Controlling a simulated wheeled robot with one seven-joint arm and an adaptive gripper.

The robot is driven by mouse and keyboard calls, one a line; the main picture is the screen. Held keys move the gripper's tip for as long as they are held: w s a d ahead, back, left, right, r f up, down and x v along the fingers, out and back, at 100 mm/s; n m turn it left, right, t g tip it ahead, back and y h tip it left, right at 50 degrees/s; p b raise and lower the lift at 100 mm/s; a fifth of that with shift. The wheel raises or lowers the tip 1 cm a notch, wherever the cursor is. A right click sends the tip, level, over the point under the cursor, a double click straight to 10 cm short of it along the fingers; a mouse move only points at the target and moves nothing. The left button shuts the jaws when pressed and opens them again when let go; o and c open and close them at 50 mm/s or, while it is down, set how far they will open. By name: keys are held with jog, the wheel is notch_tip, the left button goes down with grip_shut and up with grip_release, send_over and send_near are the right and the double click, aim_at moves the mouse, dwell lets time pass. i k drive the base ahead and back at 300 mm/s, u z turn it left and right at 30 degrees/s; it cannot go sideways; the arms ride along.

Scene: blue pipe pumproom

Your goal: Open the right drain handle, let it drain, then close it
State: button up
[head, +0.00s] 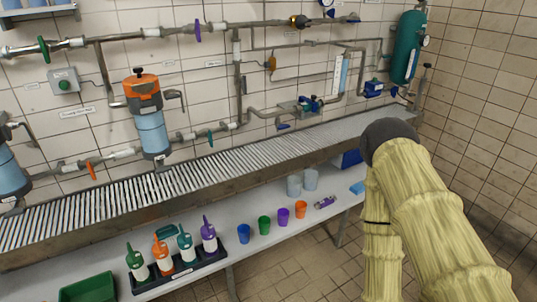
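Several coloured handles sit on the wall pipes. An orange handle (91,170) and a teal handle (210,138) are on the lower pipe, on either side of the orange-topped blue filter (151,120). A small blue handle (283,126) hangs below the pipe further right. I cannot tell which one is the right drain handle, or whether it is open or closed. No flowing water is visible. My arm, in a yellow cover, rises at the right with its dark joint in front of the rack's right part. My gripper is not visible.
A slatted metal rack (100,205) runs along the wall. The shelf below (265,246) holds several coloured cups, a bottle tray (183,276) and a green bin (88,289). A second filter (10,170) is at the left edge. A teal tank (405,48) hangs at the right.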

aim_at(166, 169)
jog(key=z, duration=1)
jog(key=k, duration=0.55)
jog(key=u, duration=2.5)
jog(key=i, duration=0.5)
jog(key=z, duration=0.05)
